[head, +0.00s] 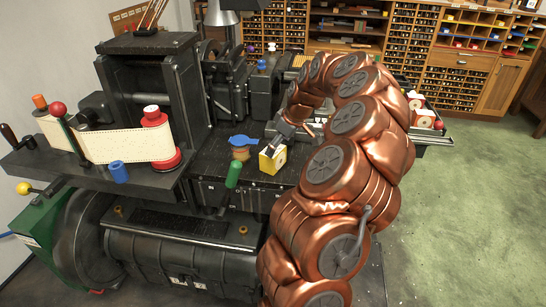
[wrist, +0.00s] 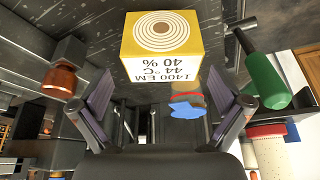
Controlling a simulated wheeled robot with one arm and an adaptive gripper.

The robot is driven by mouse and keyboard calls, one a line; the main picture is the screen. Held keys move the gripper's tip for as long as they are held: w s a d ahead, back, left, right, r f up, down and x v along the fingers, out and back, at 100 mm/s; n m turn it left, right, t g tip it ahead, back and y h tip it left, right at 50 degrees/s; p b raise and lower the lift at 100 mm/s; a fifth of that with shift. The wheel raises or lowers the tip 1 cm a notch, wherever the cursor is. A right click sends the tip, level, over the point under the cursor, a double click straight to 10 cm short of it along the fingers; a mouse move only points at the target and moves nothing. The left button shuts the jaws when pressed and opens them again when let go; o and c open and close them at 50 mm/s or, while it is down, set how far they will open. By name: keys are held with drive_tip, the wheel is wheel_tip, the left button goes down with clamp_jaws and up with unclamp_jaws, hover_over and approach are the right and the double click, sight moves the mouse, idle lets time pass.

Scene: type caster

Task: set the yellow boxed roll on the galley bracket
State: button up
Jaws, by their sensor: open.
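The yellow boxed roll (head: 272,160) stands on the dark deck of the black machine, near its front edge. In the wrist view the box (wrist: 160,48) shows a ring-patterned face and a white label with printed figures. My gripper (head: 278,143) is just above and behind the box in the head view. In the wrist view its two fingers (wrist: 163,108) are spread apart and empty, with the box beyond the tips. I cannot tell for certain which part is the galley bracket.
A green handle (head: 233,175) and a blue-topped spool (head: 241,146) stand left of the box. A paper band (head: 115,143) runs to a red spool (head: 154,118) further left. A tray at the right holds red-and-white rolls (head: 424,118), partly behind my arm.

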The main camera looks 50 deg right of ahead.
drive_tip(key=shift+p+x, duration=1.15)
drive_tip(key=shift+x, duration=1.25)
drive_tip(key=shift+a, duration=0.2)
drive_tip(key=c, duration=1.2)
drive_tip(key=shift+r, duration=0.15)
